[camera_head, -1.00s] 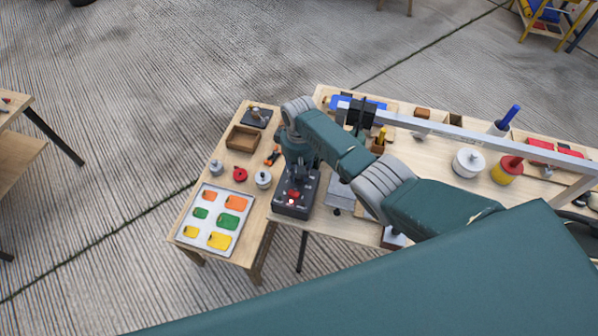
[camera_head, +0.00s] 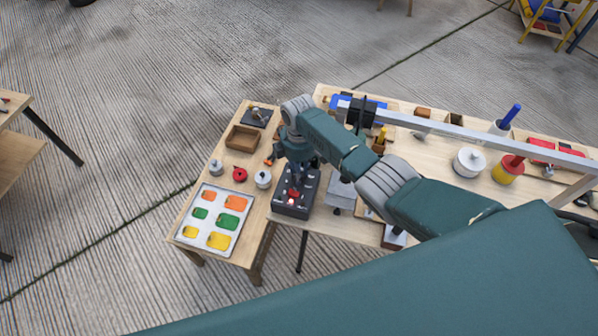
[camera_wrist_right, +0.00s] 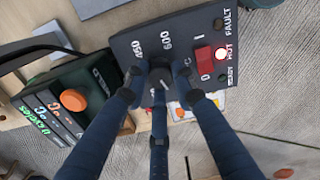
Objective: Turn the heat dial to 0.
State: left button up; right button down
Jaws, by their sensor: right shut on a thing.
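The heat dial (camera_wrist_right: 161,76) is a dark knob on a dark control box, with 450 and 600 printed near it in the right wrist view. My right gripper (camera_wrist_right: 160,84) has its fingers closed around the dial. The fingers hide most of the knob and part of its scale, so I cannot tell its exact setting. The control box (camera_head: 291,208) stands at the front edge of the table in the head view, with my right gripper (camera_head: 296,176) over it. A red switch (camera_wrist_right: 205,62) and a lit lamp marked HOT (camera_wrist_right: 221,54) sit beside the dial. My left gripper is not in view.
A dark green device with an orange knob (camera_wrist_right: 70,100) stands beside the box. A tray of coloured pieces (camera_head: 213,219) lies on the lower left table. A grey metal block (camera_head: 341,196) is right of the box. A metal bar (camera_head: 480,133) crosses the right table.

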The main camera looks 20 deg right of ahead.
jog(key=shift+w+r+n, duration=0.1)
jog(key=shift+n, duration=0.9)
jog(key=c, duration=1.4)
grip_release()
notch_tip(320, 180, up, 12)
